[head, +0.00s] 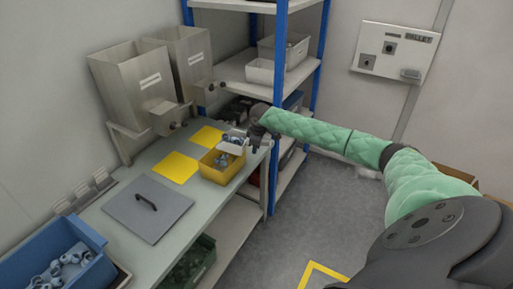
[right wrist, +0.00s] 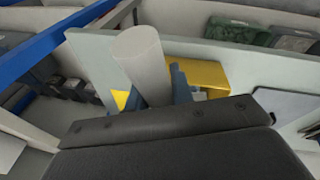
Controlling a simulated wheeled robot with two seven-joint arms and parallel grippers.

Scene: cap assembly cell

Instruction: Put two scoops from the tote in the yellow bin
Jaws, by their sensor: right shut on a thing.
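My right gripper (head: 256,137) is over the right edge of the bench, beside and above the yellow bin (head: 217,175). It is shut on a pale scoop (head: 232,144), whose bowl is over the bin's far side with small bluish pieces in or at it. In the right wrist view a pale round handle (right wrist: 140,57) stands between the blue-grey fingers, with the yellow bin (right wrist: 208,76) behind. Grey-blue pieces (head: 223,160) lie in the bin. The blue tote (head: 28,262) at the bottom left holds several grey-blue pieces. My left gripper is out of view.
Yellow mats (head: 175,167) lie on the bench (head: 140,243) near the bin. A grey lid with a black handle (head: 148,210) lies between tote and bin. Steel hoppers (head: 133,82) stand behind. A blue-post shelf rack (head: 278,60) is close beyond the gripper.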

